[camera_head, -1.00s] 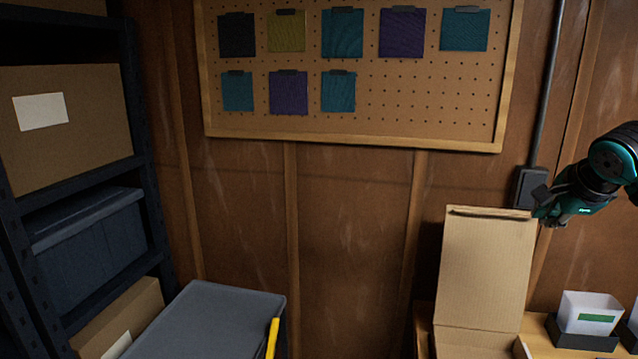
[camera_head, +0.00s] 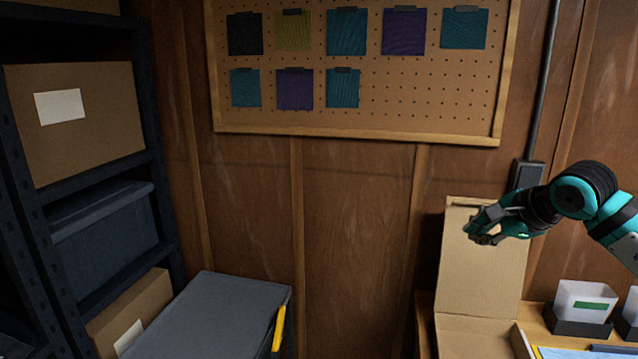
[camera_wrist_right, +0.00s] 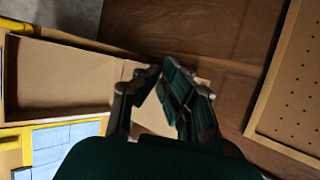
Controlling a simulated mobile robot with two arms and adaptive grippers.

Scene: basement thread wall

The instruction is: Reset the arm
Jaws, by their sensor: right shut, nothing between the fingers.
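My right arm comes in from the right in the head view. Its teal and black gripper (camera_head: 484,232) is in the air in front of the raised lid of an open cardboard box (camera_head: 478,285). The fingers are shut and hold nothing. In the right wrist view the gripper (camera_wrist_right: 160,75) points toward the wood wall, with the open box (camera_wrist_right: 75,75) to its left and the pegboard (camera_wrist_right: 295,100) to its right. My left gripper is not in view.
A pegboard (camera_head: 440,95) with several coloured swatches hangs on the wood wall. A dark shelf (camera_head: 160,190) with boxes stands left. A grey-topped bin (camera_head: 215,315) sits low in the middle left. White containers (camera_head: 585,298) stand on the bench at right. The middle wall area is clear.

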